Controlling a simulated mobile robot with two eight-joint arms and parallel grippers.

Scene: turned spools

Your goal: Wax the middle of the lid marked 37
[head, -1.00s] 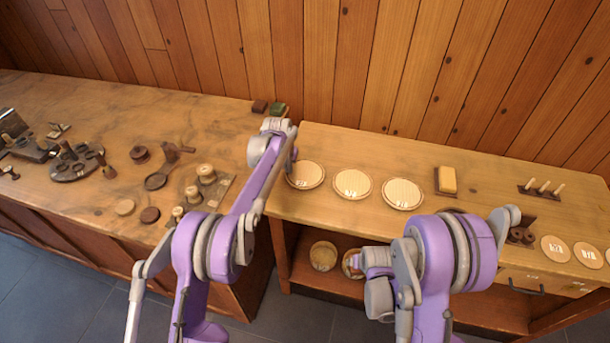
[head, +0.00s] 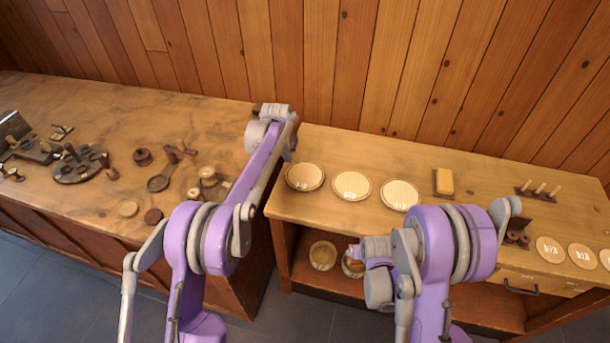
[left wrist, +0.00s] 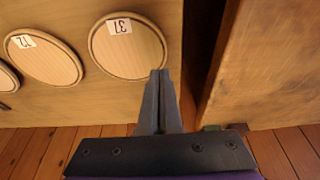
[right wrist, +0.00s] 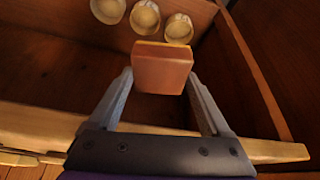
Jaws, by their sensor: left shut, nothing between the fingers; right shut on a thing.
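The lid marked 37 (left wrist: 127,52) is a round pale wooden disc with a darker rim and a white label, lying flat on the counter. In the head view it is the leftmost lid (head: 305,176) of a row of three. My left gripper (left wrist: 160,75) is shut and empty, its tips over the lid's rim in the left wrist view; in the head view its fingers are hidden. My right gripper (right wrist: 159,78) is shut on a brown block with a yellow strip (right wrist: 162,70), in front of the open shelf. A yellow block (head: 445,181) sits in a brown holder on the counter.
Two other lids lie to the right, a middle one (head: 352,186) and a right one (head: 400,195). Round pale pieces (head: 323,255) stand on the shelf below. A peg rack (head: 538,190) is at the far right. A left workbench (head: 60,105) holds several tools.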

